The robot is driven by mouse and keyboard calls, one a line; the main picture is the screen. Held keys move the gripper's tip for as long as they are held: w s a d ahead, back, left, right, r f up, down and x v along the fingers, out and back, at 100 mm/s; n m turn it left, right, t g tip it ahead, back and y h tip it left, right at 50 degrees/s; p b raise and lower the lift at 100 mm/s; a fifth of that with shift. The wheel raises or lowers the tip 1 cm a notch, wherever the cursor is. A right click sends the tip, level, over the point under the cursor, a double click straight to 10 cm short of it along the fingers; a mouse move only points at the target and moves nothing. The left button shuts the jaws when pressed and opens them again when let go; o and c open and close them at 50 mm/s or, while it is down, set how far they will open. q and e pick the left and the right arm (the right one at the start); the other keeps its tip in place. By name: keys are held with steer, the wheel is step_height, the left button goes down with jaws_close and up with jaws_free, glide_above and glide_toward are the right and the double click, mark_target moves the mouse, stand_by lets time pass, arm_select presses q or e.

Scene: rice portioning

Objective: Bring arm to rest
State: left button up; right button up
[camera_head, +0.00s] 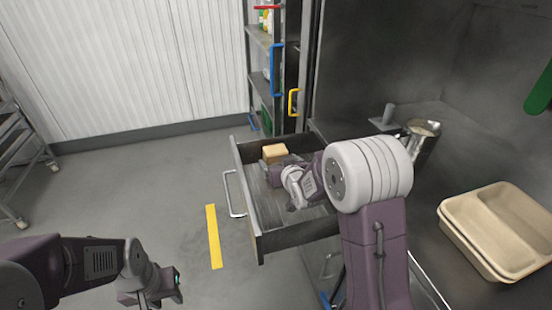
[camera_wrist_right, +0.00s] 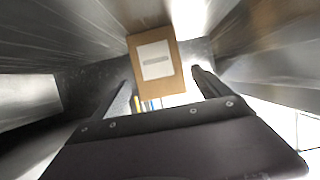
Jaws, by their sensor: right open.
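My right arm reaches over the counter edge and down into an open drawer (camera_head: 243,178). My right gripper (camera_head: 292,202) is inside or just above the drawer, and its jaws are partly hidden by my arm in the head view. In the right wrist view the right gripper (camera_wrist_right: 163,88) is open, with its two dark fingers apart. A tan box (camera_head: 275,153) lies in the drawer near its back; a brown box with a white label (camera_wrist_right: 156,62) shows beyond the fingertips. My left gripper (camera_head: 160,288) hangs low at the bottom left, away from everything; its jaws are unclear.
Beige compartment trays (camera_head: 508,222) and a metal container (camera_head: 421,137) stand on the steel counter. A shelf rack (camera_head: 260,45) stands behind the drawer. A metal rack (camera_head: 18,150) is at the far left. The grey floor with a yellow strip (camera_head: 213,236) is clear.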

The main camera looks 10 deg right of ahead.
steer(key=shift+v, duration=1.6)
